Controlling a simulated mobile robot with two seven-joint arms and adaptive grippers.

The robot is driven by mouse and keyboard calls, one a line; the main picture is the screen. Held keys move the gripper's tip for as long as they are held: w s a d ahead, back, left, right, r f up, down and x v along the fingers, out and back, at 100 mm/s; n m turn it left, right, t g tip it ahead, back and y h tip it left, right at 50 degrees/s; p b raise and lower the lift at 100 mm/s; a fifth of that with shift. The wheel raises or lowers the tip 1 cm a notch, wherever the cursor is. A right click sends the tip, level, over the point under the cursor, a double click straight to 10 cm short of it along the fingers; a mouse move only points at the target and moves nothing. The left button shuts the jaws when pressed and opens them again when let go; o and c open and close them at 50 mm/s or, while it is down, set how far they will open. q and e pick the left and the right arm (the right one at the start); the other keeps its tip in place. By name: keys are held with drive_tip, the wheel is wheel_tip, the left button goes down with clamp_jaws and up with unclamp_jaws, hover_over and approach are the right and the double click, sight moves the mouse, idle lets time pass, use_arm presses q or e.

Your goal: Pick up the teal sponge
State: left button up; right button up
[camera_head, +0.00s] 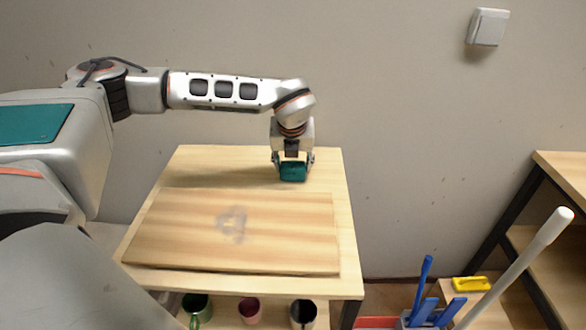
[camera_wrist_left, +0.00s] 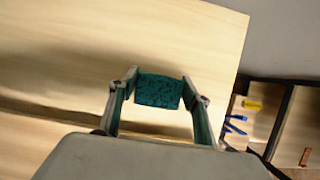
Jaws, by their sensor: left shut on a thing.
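The teal sponge (camera_head: 293,172) is at the back right of the wooden table (camera_head: 348,240), beyond a raised wooden board. My left gripper (camera_head: 293,163) points down from above and is shut on the sponge. In the left wrist view the sponge (camera_wrist_left: 160,90) sits between the two fingertips of my left gripper (camera_wrist_left: 162,88), one finger on each side. I cannot tell whether the sponge touches the tabletop or is just above it. My right gripper is in neither view.
A wooden board (camera_head: 270,235) with a grey smudge covers the table's front part. Several cups, one a pink cup (camera_head: 249,310), stand on the shelf below. At right are a yellow object (camera_head: 472,284), blue-handled tools (camera_head: 425,290) and a pale pole (camera_head: 520,262). A wall is behind.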

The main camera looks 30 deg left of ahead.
sight(293, 163)
use_arm(q)
wheel_tip(293, 163, up, 19)
drive_tip(key=shift+f+p, duration=0.2)
drive_tip(key=shift+p, duration=0.15)
drive_tip(key=shift+f, duration=0.15)
drive_tip(key=shift+c, duration=0.3)
